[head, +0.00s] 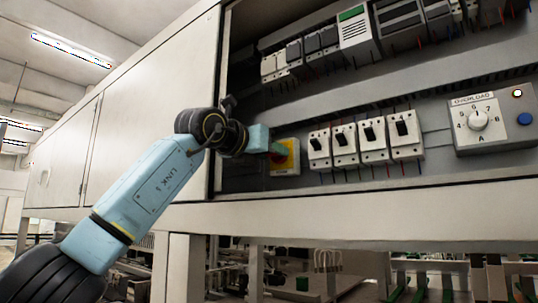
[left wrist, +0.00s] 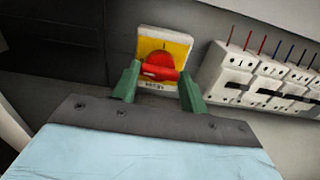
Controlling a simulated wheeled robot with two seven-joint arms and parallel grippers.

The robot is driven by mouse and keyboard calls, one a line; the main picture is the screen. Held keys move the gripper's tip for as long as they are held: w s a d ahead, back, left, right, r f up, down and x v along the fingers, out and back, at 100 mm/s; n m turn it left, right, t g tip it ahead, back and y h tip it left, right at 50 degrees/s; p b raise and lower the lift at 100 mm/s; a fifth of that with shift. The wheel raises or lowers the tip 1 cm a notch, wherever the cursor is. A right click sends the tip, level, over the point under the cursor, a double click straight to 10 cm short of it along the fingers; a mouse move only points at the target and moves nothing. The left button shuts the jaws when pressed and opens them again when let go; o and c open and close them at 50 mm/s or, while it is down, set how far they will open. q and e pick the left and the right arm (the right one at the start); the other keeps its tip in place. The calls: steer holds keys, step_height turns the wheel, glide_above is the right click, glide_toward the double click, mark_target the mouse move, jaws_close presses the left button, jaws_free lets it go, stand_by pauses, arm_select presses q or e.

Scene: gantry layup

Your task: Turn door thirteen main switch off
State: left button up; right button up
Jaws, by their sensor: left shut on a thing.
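The main switch is a red rotary handle (left wrist: 160,70) on a yellow plate (left wrist: 180,47) with a pale surround. In the head view the yellow plate (head: 291,152) sits at the lower left inside the open cabinet, mostly behind my gripper. My left gripper (left wrist: 159,78) has its green fingers on either side of the red handle and is shut on it. In the left wrist view the handle's bar lies nearly level, tilted slightly. In the head view the left gripper (head: 277,150) reaches the switch from the left. My right gripper is not in view.
A row of white breakers (head: 346,145) stands just right of the switch; they also show in the left wrist view (left wrist: 250,82). An overload box (head: 493,122) with a dial is farther right. The cabinet's frame edge (head: 217,100) is close to my left wrist.

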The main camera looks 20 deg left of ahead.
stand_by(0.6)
arm_select(q)
steer(key=o, duration=1)
steer(key=shift+s, duration=0.1)
steer(key=b+v, duration=0.5)
steer(key=v, duration=0.8)
steer(key=shift+s, duration=0.15)
